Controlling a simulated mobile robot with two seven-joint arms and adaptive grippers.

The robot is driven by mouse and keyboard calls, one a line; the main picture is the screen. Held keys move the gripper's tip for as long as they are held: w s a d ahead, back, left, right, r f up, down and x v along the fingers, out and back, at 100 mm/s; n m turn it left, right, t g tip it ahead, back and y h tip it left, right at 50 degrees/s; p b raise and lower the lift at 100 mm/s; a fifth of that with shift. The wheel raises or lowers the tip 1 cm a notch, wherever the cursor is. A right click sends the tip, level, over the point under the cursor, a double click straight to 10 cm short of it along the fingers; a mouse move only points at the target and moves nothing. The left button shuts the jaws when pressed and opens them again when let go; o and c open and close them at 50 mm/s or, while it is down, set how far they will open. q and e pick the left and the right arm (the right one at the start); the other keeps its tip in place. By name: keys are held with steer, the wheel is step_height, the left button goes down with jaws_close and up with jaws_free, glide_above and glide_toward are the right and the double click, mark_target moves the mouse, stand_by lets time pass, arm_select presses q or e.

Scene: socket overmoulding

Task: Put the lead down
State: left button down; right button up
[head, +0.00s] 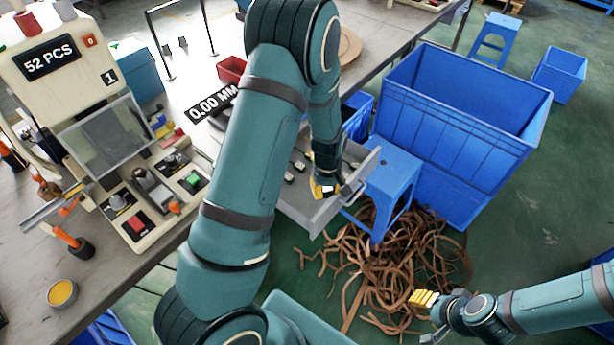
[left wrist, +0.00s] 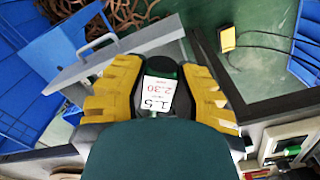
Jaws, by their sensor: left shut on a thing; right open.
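In the head view my left gripper (head: 325,189) is low over the open grey drawer (head: 362,172) at the bench's edge. In the left wrist view its yellow fingers (left wrist: 160,95) stand on either side of a dark piece with a white label (left wrist: 159,94) reading 1.5 and 2.30, which I take for the lead. The rest of the lead is hidden, and I cannot tell whether it touches the drawer. My right gripper (head: 424,298) is open and empty above the floor at the lower right.
A blue stool (head: 390,172) stands beside the drawer, with a large blue crate (head: 450,130) behind it. Brown strips (head: 395,265) lie tangled on the floor. A machine (head: 140,185) with buttons stands on the bench at the left. Small items (head: 298,167) lie in the drawer.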

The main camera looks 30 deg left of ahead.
arm_select(q)
steer(key=a+f+n+b, duration=0.1)
steer(key=a+f+n, duration=0.2)
steer(key=f, duration=0.5)
steer(key=a+f+n, duration=0.3)
steer(key=f, duration=0.5)
steer(key=shift+w+n+b, duration=0.25)
steer(key=shift+n+b, duration=0.05)
steer(key=shift+b, duration=0.1)
arm_select(e)
steer(key=shift+s+f, duration=0.25)
steer(key=shift+f, duration=0.25)
steer(key=shift+s+f, duration=0.2)
steer(key=shift+f, duration=0.3)
arm_select(q)
steer(key=shift+f, duration=0.15)
arm_select(e)
steer(key=shift+f, duration=0.15)
arm_select(q)
steer(key=shift+a+f+b, duration=0.1)
steer(key=shift+f+b, duration=0.3)
steer(key=shift+b, duration=0.1)
arm_select(e)
steer(key=shift+s+f, duration=0.15)
steer(key=shift+f, duration=0.2)
arm_select(q)
steer(key=shift+f, duration=0.1)
arm_select(e)
steer(key=shift+f, duration=0.1)
